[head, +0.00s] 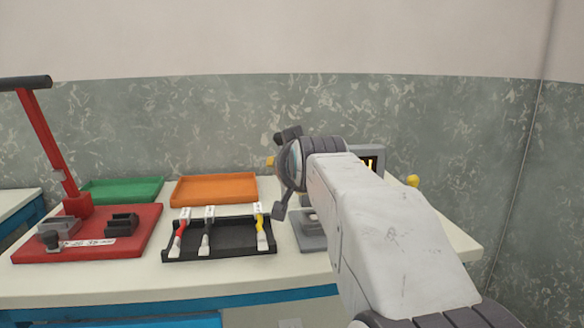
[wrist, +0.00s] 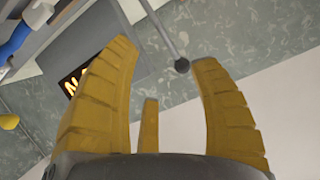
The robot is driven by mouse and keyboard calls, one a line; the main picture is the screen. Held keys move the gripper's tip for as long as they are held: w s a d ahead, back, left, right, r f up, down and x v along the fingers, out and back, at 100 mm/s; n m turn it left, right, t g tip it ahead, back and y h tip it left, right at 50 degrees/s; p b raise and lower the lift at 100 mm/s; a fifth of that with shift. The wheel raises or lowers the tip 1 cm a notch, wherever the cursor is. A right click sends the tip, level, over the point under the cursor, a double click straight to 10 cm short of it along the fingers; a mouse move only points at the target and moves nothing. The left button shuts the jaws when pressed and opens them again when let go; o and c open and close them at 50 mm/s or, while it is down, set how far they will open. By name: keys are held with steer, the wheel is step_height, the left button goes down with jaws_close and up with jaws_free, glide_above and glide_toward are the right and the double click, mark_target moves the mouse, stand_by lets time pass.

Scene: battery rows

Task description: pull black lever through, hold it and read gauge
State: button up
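In the wrist view my gripper (wrist: 165,52) has its two yellow fingers spread wide, with nothing held between them. A thin grey lever with a black ball end (wrist: 182,66) reaches down from the top edge to the gap, close to the right fingertip. I cannot tell whether they touch. A dark gauge display with glowing orange marks (wrist: 74,82) sits left of the left finger, partly covered by it. In the head view the display (head: 371,163) is mostly behind my arm, so its reading is not legible. The black lever is hidden there.
A red press with a black-gripped handle (head: 28,82) stands at the left. A black tray (head: 218,255) holds red, grey and yellow leads. Green (head: 122,191) and orange (head: 214,190) trays lie behind. A yellow knob (head: 413,181) stands right of my arm.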

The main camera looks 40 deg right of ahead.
steer(key=shift+a+r, duration=0.1)
steer(key=shift+r, duration=0.05)
steer(key=v, duration=1.2)
stand_by(0.6)
